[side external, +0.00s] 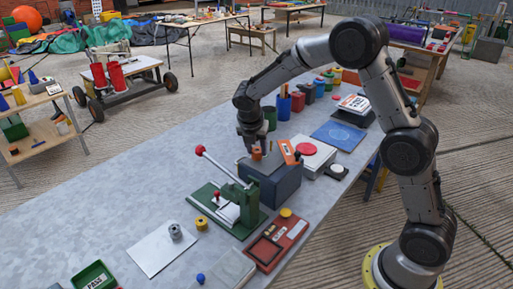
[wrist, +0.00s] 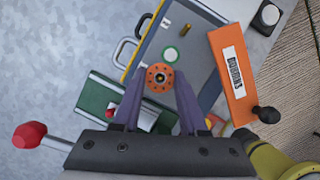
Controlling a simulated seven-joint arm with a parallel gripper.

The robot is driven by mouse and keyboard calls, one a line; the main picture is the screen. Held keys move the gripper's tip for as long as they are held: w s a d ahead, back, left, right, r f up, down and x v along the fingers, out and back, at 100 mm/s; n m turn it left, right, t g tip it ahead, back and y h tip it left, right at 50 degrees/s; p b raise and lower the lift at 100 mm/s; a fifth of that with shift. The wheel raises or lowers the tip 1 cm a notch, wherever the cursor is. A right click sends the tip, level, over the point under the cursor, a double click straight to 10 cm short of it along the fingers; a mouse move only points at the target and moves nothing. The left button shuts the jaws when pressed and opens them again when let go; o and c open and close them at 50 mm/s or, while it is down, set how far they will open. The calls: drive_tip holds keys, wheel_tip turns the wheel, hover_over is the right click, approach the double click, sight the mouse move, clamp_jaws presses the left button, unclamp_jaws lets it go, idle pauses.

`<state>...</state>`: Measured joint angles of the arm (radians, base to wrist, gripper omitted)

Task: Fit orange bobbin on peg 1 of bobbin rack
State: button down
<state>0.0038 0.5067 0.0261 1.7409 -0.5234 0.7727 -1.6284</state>
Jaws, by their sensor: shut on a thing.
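The orange bobbin (wrist: 160,77) is between the fingertips of my gripper (wrist: 158,88) in the wrist view, its flange and dark centre hole facing the camera. In the side view my gripper (side external: 256,150) points down over the dark blue box (side external: 275,190), with the orange bobbin (side external: 257,155) at its tips. The box top shows in the wrist view as a grey-blue panel (wrist: 150,50) with a brass peg (wrist: 187,32) and a green-rimmed white disc (wrist: 171,54). An orange plate (wrist: 232,75) marked BOBBINS is beside them. No peg number is legible.
A green press (side external: 232,208) with a red-knobbed lever (side external: 200,150) stands close to the box's left. A red tray (side external: 277,240) lies in front.

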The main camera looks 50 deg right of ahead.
drive_tip(key=shift+f, duration=0.5)
idle(0.7)
unclamp_jaws()
idle(0.5)
drive_tip(key=shift+r, duration=4.4)
